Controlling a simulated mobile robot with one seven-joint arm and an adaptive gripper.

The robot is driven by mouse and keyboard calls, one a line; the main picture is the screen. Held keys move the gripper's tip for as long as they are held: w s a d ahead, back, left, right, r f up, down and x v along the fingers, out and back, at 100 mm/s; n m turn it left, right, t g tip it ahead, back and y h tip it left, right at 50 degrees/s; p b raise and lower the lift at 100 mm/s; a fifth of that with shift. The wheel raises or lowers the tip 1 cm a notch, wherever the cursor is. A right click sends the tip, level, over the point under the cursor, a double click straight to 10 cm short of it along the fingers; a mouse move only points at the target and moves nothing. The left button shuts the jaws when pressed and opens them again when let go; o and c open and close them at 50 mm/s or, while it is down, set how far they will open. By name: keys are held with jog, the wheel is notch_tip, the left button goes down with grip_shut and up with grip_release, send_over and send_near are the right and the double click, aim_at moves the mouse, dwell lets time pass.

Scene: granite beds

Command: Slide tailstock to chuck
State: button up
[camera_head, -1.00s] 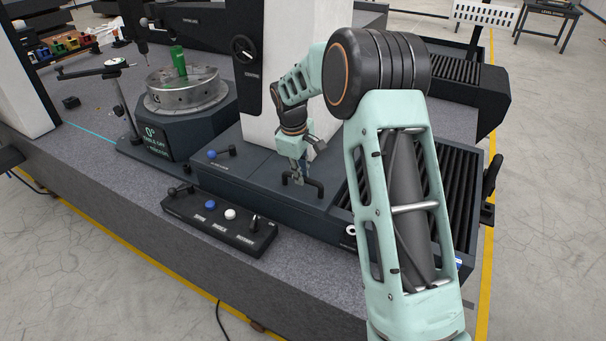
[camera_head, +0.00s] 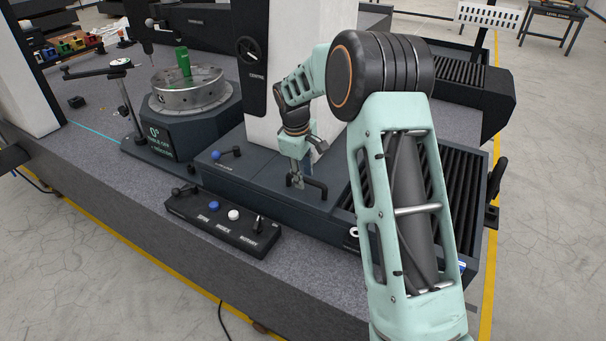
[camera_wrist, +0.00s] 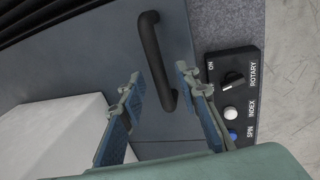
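The tailstock is a tall white column (camera_head: 288,75) on a dark grey base (camera_head: 245,172), to the right of the chuck. A black bar handle (camera_head: 318,190) stands on its base; it also shows in the wrist view (camera_wrist: 150,40). My gripper (camera_head: 297,180) is down at this handle. In the wrist view my gripper (camera_wrist: 162,82) is open, with its two fingers apart on either side of the handle's near end. I cannot tell whether either finger touches it. The round metal chuck (camera_head: 190,97) sits on a dark pedestal and bears a green piece (camera_head: 184,65).
A control box (camera_head: 228,222) with knobs and buttons lies on the granite in front of the base. A blue-knobbed lever (camera_head: 226,154) is on the base. A dial indicator stand (camera_head: 126,105) is left of the chuck. Ribbed black covers (camera_head: 460,190) lie to the right.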

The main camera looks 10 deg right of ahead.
notch_tip(320, 180, up, 12)
jog(key=s+a, duration=0.1)
jog(key=s, duration=0.1)
jog(key=shift+a, duration=0.2)
jog(key=shift+w+f, duration=0.1)
